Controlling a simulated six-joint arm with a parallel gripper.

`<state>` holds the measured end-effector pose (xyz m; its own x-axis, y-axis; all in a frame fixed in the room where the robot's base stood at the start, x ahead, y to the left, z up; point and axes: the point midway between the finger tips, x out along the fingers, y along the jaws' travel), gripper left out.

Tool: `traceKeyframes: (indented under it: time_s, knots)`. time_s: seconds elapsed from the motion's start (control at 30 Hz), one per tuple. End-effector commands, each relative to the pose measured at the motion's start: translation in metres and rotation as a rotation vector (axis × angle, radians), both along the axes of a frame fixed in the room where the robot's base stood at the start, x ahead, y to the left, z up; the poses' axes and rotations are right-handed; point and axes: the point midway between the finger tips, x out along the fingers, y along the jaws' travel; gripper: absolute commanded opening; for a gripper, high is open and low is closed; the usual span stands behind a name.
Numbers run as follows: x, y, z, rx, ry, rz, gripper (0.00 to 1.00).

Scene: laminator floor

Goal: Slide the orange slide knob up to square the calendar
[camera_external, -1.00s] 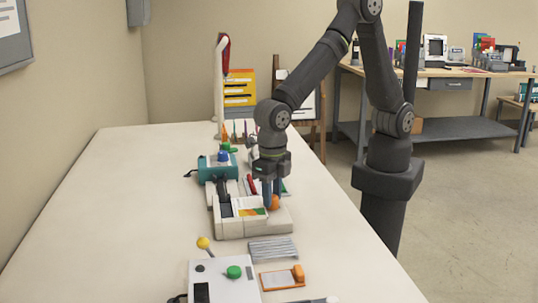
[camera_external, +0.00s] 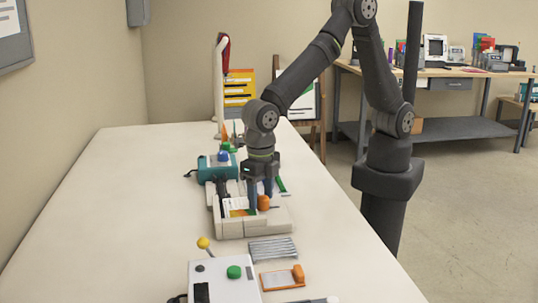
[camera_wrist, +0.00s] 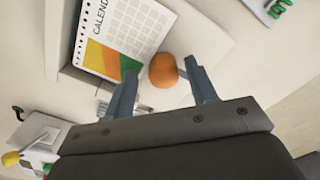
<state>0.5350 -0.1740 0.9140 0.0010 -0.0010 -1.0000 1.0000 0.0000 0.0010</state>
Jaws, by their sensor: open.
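The orange slide knob (camera_external: 263,202) is at the right side of the pale machine (camera_external: 255,227). It also shows in the wrist view (camera_wrist: 163,70) as a round orange top. My gripper (camera_external: 261,204) points down over the machine and is open. In the wrist view its two fingertips (camera_wrist: 160,68) are either side of the knob, with a visible gap at each side. The calendar (camera_wrist: 120,32), with a printed grid and a green, yellow and orange picture, lies in the machine's tray, left of the knob. In the external view my fingers partly cover it.
A teal box with a blue button (camera_external: 222,158) stands behind the machine. In front are a grey ridged plate (camera_external: 272,249), a small orange-edged slider unit (camera_external: 282,278) and a white box with a green button (camera_external: 234,272). The table's left side is clear.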

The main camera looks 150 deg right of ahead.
Motion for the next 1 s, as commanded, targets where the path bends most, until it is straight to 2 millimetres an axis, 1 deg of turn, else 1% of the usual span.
traceKeyframes:
  time_s: [0.07, 0.17, 0.27, 0.5, 0.7, 0.83, 1.0]
  knots:
    - [0.001, 0.000, 0.006, -0.001, -0.003, 0.000, 0.52]
    - [0.001, 0.000, 0.020, -0.001, -0.004, 0.000, 0.52]
    - [0.001, 0.000, 0.041, -0.002, -0.006, 0.000, 0.52]
    - [0.001, 0.000, 0.101, -0.002, -0.006, 0.000, 0.52]
    - [0.001, 0.000, 0.144, -0.002, -0.005, 0.000, 0.52]
    - [0.001, 0.000, 0.162, -0.001, -0.004, 0.000, 0.52]
    - [0.000, 0.000, 0.172, -0.001, -0.002, 0.000, 0.52]
